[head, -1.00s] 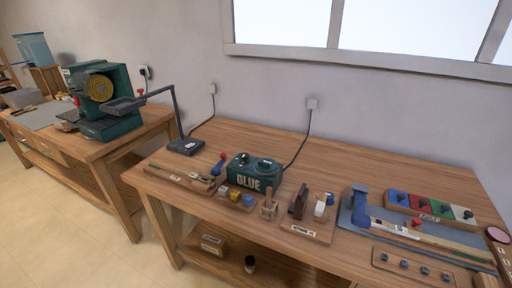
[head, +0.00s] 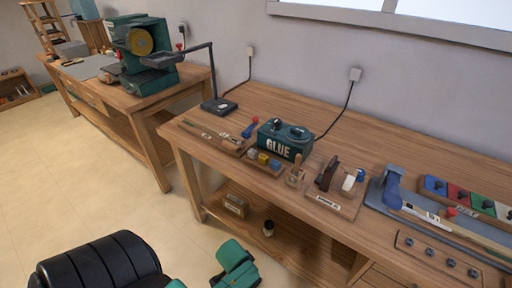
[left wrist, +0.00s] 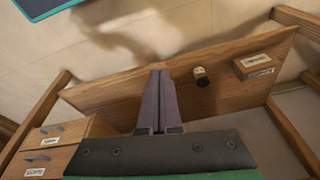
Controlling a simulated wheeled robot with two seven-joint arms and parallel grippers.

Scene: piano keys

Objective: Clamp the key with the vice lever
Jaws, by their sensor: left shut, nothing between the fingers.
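A blue vice (head: 392,187) stands on a grey base towards the right of the near workbench. A long wooden key with a white end (head: 425,214) lies along this base, beside a small red knob (head: 450,212); I cannot tell whether the key is clamped. A blue lever with a red end (head: 250,127) shows at the left, by a wooden board with a strip (head: 208,134). My left gripper (left wrist: 160,72) is shut and empty, over the bench's lower shelf in the left wrist view. In the head view only parts of my arm show, low and away from the vice.
A glue box (head: 284,140), small blocks and a tool board (head: 335,197) line the bench's front. A lamp-like stand (head: 219,105) is at its left. The lower shelf holds a small box (left wrist: 252,64) and a bottle (left wrist: 201,77). Drawers (left wrist: 62,135) are beside it.

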